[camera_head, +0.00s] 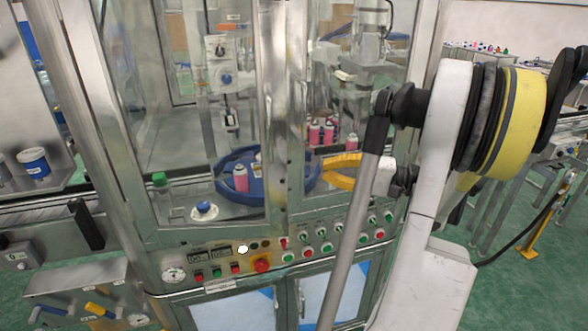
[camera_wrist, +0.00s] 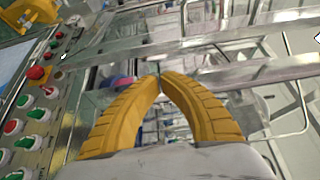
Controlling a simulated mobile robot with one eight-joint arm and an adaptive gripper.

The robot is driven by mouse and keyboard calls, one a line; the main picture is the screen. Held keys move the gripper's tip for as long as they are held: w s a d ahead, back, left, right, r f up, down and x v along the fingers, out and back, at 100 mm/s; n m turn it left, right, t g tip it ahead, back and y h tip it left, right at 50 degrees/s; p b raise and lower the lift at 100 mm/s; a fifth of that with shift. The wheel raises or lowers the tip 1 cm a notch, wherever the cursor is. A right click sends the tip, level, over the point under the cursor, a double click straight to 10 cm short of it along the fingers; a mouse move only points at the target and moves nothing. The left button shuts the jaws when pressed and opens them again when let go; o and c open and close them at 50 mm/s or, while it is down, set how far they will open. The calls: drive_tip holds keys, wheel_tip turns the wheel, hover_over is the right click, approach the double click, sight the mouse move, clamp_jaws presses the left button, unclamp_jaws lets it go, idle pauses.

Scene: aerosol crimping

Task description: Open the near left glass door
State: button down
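The near left glass door (camera_head: 185,125) is a clear pane in a metal frame at the front of the machine. It appears closed, with its right stile (camera_head: 272,100) beside the neighbouring glass door's stile (camera_head: 298,110). My gripper (camera_head: 313,165) has yellow fingers and is in front of the right door, just right of the meeting stiles. In the wrist view the two fingertips of my gripper (camera_wrist: 160,76) nearly meet. No held object is clear between them. Metal frame bars (camera_wrist: 235,75) cross beyond the fingertips. I cannot tell whether the fingertips touch the frame or a handle.
A control panel (camera_head: 270,258) with several buttons and a gauge (camera_head: 174,274) is below the doors. Green floor lies at right.

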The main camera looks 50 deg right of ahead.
drive_tip(key=b+x, duration=0.2)
drive_tip(key=x, duration=0.7)
drive_tip(key=shift+w+a, duration=0.15)
drive_tip(key=shift+a, duration=0.05)
